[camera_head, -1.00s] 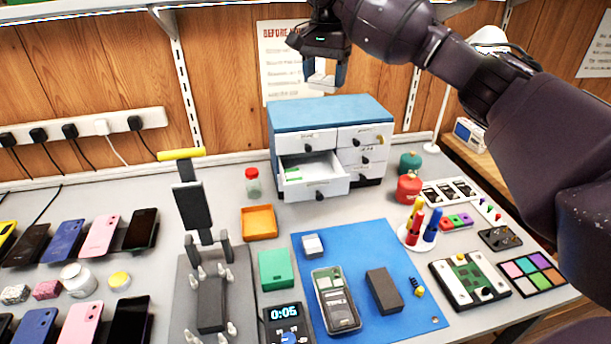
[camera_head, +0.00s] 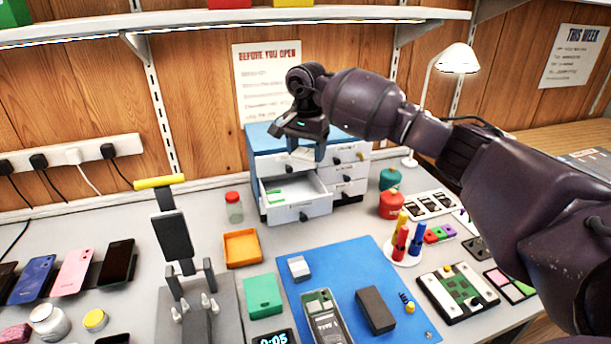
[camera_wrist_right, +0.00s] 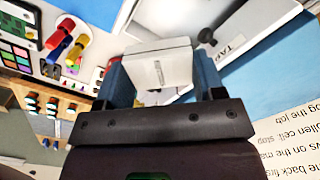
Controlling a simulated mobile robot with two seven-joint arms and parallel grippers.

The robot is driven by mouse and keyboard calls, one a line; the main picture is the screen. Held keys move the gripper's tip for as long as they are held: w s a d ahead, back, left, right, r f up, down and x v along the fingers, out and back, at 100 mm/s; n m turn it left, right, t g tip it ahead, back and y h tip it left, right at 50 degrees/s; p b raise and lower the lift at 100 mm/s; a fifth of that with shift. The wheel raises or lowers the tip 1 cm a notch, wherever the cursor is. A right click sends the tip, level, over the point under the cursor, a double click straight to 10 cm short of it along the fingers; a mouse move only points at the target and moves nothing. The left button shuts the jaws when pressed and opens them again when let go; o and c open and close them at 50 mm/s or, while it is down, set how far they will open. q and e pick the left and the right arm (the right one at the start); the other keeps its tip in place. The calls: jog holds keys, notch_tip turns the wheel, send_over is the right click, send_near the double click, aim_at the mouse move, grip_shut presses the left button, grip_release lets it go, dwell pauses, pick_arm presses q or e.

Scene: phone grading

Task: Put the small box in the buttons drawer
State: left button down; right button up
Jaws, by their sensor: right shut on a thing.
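My right gripper (camera_head: 305,152) is shut on a small white box (camera_wrist_right: 160,65), which shows between its blue fingers in the right wrist view. The box is largely hidden there by the gripper. The drawer is pulled out and holds something green and pale toward its left side. The drawer labels are too small to read in the head view. My left gripper is not in view.
The other cabinet drawers look shut. A red-lidded jar (camera_head: 234,208) and an orange tray (camera_head: 242,248) stand left of the cabinet. Green and red containers (camera_head: 391,204) stand at its right. A blue mat (camera_head: 350,262) in front bears a phone and small parts. A shelf (camera_head: 300,15) runs overhead.

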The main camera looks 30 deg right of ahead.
notch_tip(320, 180, down, 3)
jog(key=shift+r, duration=0.1)
jog(key=shift+f, duration=2.1)
jog(key=shift+f, duration=0.1)
jog(key=shift+f+b, duration=0.4)
jog(key=shift+f, duration=0.15)
jog(key=o, duration=0.5)
jog(key=shift+o, duration=0.6)
